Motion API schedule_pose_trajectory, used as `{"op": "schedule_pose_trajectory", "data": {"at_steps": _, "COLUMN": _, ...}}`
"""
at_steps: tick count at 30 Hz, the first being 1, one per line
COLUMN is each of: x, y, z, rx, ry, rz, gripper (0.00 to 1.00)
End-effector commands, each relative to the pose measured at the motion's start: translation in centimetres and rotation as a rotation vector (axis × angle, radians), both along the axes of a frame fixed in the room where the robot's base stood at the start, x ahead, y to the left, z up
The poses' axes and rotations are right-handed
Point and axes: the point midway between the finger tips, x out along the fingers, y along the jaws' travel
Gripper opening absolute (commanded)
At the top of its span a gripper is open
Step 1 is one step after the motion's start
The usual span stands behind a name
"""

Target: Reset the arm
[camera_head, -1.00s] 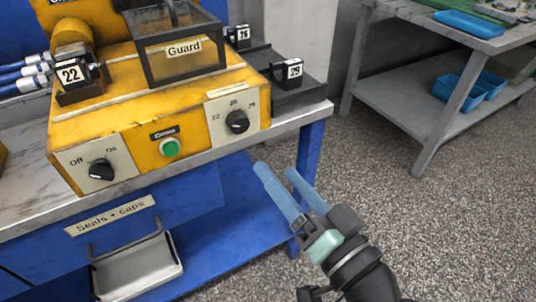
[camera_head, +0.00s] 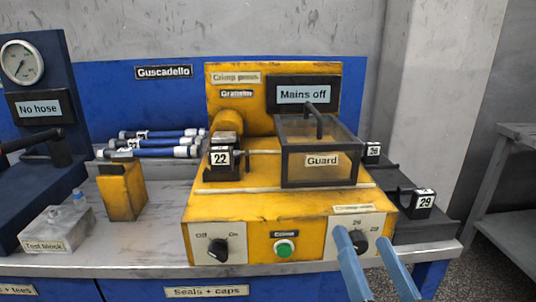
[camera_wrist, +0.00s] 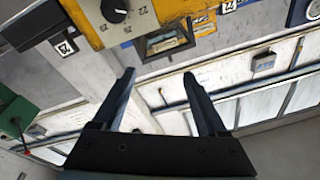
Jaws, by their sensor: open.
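My gripper (camera_head: 368,245) has two blue fingers, open and empty. In the head view it shows at the lower right, in front of the right dial (camera_head: 361,245) of the yellow crimp press (camera_head: 320,205). Its wrist is below the picture. In the wrist view the open fingers (camera_wrist: 160,78) point up, with nothing between them. The dial (camera_wrist: 114,9) and a yellow strip of the press show past them at the top left. Contact with the press cannot be told.
The press bears a guard box (camera_head: 318,165), a left dial (camera_head: 218,249) and a green button (camera_head: 285,249). Blue hoses (camera_head: 160,152) lie behind left. A test block (camera_head: 50,232) and a yellow block (camera_head: 121,190) stand left. Black holders stand at right. Floor shows at lower right.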

Motion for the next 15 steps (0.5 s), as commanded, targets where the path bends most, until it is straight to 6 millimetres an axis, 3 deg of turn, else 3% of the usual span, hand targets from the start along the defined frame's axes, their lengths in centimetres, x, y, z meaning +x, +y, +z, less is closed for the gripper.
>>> {"op": "schedule_pose_trajectory", "data": {"at_steps": 1, "x": 1.1, "y": 2.0, "z": 3.7, "rx": -0.071, "ry": -0.072, "rz": -0.006, "gripper": 0.76}}
{"op": "schedule_pose_trajectory", "data": {"at_steps": 6, "x": 1.3, "y": 7.2, "z": 14.3, "rx": -0.251, "ry": -0.303, "rz": -0.089, "gripper": 0.76}}
{"op": "schedule_pose_trajectory", "data": {"at_steps": 10, "x": -1.0, "y": 10.6, "z": 21.3, "rx": -0.328, "ry": -0.482, "rz": -0.162, "gripper": 0.76}}
{"op": "schedule_pose_trajectory", "data": {"at_steps": 15, "x": -5.5, "y": 13.6, "z": 29.0, "rx": -0.371, "ry": -0.684, "rz": -0.253, "gripper": 0.76}}
